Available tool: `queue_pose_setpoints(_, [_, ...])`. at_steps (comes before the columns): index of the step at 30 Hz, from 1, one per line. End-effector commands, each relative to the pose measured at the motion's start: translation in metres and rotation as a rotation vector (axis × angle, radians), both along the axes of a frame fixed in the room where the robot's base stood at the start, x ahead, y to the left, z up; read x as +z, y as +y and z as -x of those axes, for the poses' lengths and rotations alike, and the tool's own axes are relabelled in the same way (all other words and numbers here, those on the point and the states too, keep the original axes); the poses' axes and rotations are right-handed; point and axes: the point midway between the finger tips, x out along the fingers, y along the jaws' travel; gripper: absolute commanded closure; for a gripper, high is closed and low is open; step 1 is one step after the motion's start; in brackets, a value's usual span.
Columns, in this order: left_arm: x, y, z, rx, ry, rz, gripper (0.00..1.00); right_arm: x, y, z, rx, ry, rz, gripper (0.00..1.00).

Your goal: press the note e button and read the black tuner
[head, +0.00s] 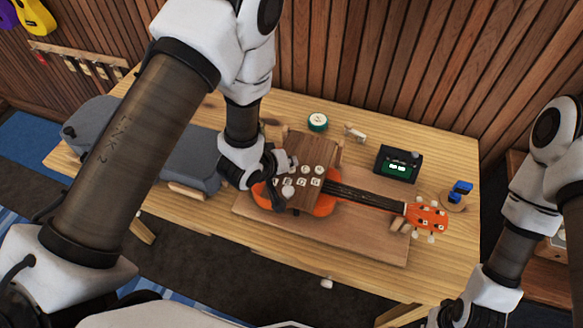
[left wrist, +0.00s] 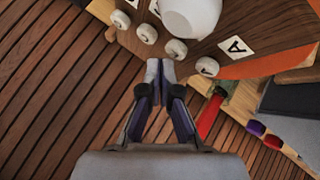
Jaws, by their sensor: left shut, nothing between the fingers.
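The note box (head: 312,155) is a brown wooden block with round white buttons and white letter cards, above the orange ukulele (head: 325,206). In the left wrist view a row of white buttons (left wrist: 176,47) and a card reading A (left wrist: 236,46) show. I cannot make out which button is E. My left gripper (head: 284,163) is shut and empty at the box's far left side. Its fingertips (left wrist: 160,70) appear just short of the button row. The black tuner (head: 398,163) stands at the right with a lit green screen; its marks are too small to read. My right gripper (head: 447,314) is partly cut off at the bottom.
The ukulele lies on a wooden board (head: 370,242) on the table. A dark grey case (head: 140,140) lies at the left. A round green-and-white tin (head: 317,122) stands behind the box. A blue item (head: 460,189) sits at the right. Bare tabletop (head: 430,150) surrounds the tuner.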

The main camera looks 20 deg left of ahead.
Motion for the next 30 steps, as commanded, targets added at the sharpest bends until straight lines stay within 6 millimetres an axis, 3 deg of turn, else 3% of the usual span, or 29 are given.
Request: queue_pose_setpoints(30, [-0.0102,0.0,-0.0001,0.0,0.0,0.0,1.0,-0.0064,0.0,0.0,0.0,0.0,0.0,1.0])
